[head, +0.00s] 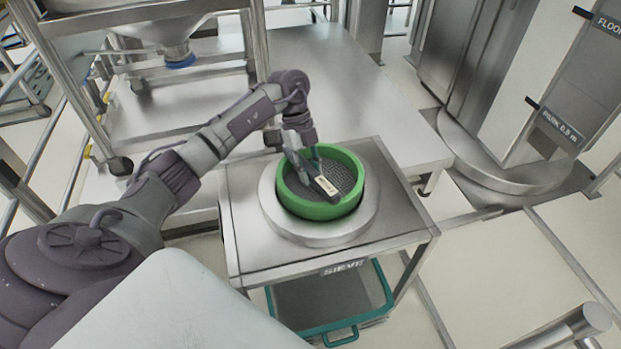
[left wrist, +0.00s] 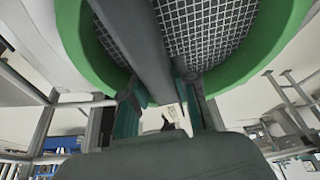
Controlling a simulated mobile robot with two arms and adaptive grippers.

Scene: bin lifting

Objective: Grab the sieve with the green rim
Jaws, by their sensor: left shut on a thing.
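The sieve with the green rim (head: 318,210) sits at the round pale ring (head: 290,230) on a steel stand. It has a grey mesh and a dark bar with a white label (head: 328,187) across it. My left gripper (head: 312,172) reaches down inside the rim and is shut on the bar. In the left wrist view, the bar (left wrist: 135,35) runs between the fingers (left wrist: 163,98), with the mesh and green rim (left wrist: 245,65) behind it. I cannot tell whether the sieve is slightly raised. My right gripper is not in view.
The stand (head: 245,220) carries a SIEVE sign (head: 344,268), with a teal-rimmed bin (head: 335,335) below. A bare steel table (head: 350,90) lies behind. A metal frame with a hopper (head: 170,45) stands at the upper left, and a pillar (head: 535,90) at the right.

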